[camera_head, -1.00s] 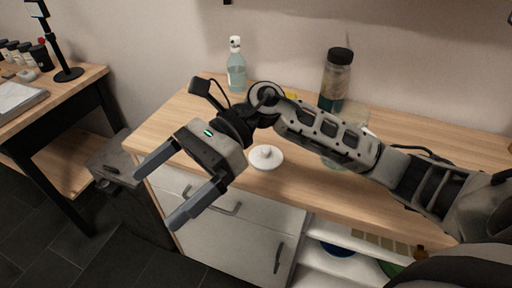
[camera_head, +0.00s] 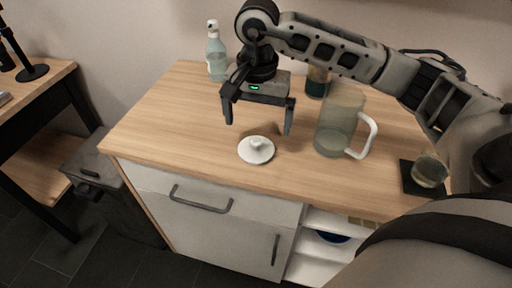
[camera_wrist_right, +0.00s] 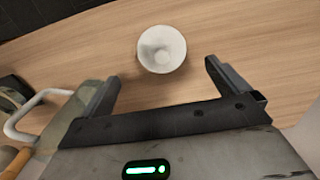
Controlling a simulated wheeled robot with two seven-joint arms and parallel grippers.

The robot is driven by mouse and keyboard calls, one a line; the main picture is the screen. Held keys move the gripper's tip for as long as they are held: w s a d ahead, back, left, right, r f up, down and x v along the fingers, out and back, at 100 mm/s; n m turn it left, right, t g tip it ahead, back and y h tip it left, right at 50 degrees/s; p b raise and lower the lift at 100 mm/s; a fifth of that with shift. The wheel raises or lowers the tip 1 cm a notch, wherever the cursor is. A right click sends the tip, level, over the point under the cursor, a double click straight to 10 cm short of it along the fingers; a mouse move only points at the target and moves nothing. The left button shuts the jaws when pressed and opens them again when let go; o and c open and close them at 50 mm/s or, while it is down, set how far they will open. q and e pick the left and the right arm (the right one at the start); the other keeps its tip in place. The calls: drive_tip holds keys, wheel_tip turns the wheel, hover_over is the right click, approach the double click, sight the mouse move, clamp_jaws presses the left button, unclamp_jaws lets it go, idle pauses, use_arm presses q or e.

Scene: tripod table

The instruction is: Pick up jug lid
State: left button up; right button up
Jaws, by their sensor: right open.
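The white round jug lid (camera_head: 256,150) with a small knob lies on the wooden counter near its front edge. It also shows in the right wrist view (camera_wrist_right: 162,49), ahead of the fingers and roughly between their lines. My right gripper (camera_head: 258,128) is open and empty, pointing down above and just behind the lid, apart from it. Its two fingers also show in the right wrist view (camera_wrist_right: 160,80). The clear jug (camera_head: 338,122) with a white handle stands uncovered on the counter to the right of the lid. My left gripper is not seen.
A clear bottle (camera_head: 216,52) stands at the back left, and a dark bottle (camera_head: 317,82) stands behind my right gripper. A small glass (camera_head: 430,170) sits on a dark coaster at the right. The counter (camera_head: 160,125) left of the lid is clear.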

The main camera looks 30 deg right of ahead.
sight(256, 140)
drive_tip(key=shift+a+f+p, duration=0.15)
drive_tip(key=shift+f+p, duration=0.4)
drive_tip(key=shift+f, duration=2.8)
drive_tip(key=c, duration=1.1)
drive_tip(key=shift+w+r, duration=0.1)
drive_tip(key=shift+c, duration=0.2)
